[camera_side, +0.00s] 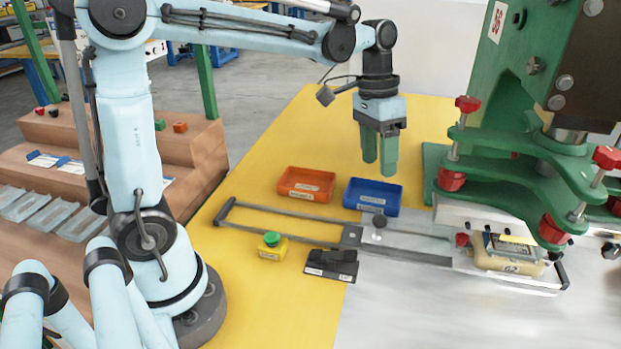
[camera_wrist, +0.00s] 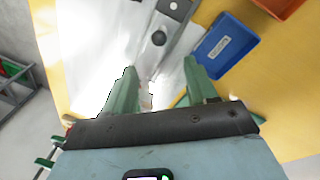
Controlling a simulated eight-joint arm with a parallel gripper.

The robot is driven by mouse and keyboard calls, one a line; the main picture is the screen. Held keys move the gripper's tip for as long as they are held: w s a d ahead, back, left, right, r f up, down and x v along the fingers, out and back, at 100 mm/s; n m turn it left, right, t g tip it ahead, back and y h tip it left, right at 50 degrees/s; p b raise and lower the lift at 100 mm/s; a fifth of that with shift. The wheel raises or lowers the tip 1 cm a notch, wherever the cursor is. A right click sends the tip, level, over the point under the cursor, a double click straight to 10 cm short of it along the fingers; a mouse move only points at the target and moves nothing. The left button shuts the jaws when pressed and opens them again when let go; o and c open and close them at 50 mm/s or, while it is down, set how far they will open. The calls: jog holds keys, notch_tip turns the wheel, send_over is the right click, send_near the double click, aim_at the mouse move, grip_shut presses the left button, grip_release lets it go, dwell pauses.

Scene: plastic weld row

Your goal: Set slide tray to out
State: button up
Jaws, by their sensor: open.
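The slide tray (camera_side: 415,243) is a flat metal plate running on dark rails, with its right part beneath the green press. A round knob (camera_side: 379,221) stands at its left end, near the middle of the rails. The knob also shows in the wrist view (camera_wrist: 159,38). My gripper (camera_side: 379,166) points down with green fingers, open and empty, above and behind the knob and apart from it. In the wrist view my gripper (camera_wrist: 160,88) shows its two fingers spread, with bright metal between and beyond them.
An orange bin (camera_side: 306,184) and a blue bin (camera_side: 373,196) stand behind the rails. A green button on a yellow box (camera_side: 271,246) and a black two-part switch (camera_side: 331,264) are in front. The green press (camera_side: 510,150) with red knobs stands right, above a cream fixture (camera_side: 507,262).

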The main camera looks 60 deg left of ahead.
jog(key=shift+g, duration=0.3)
jog(key=f, duration=0.4)
jog(key=d+f, duration=0.1)
jog(key=f, duration=0.3)
jog(key=d+f, duration=0.1)
jog(key=f, duration=0.3)
jog(key=shift+w+d+f, duration=0.1)
jog(key=shift+w+d, duration=0.05)
jog(key=shift+w, duration=0.05)
grip_shut()
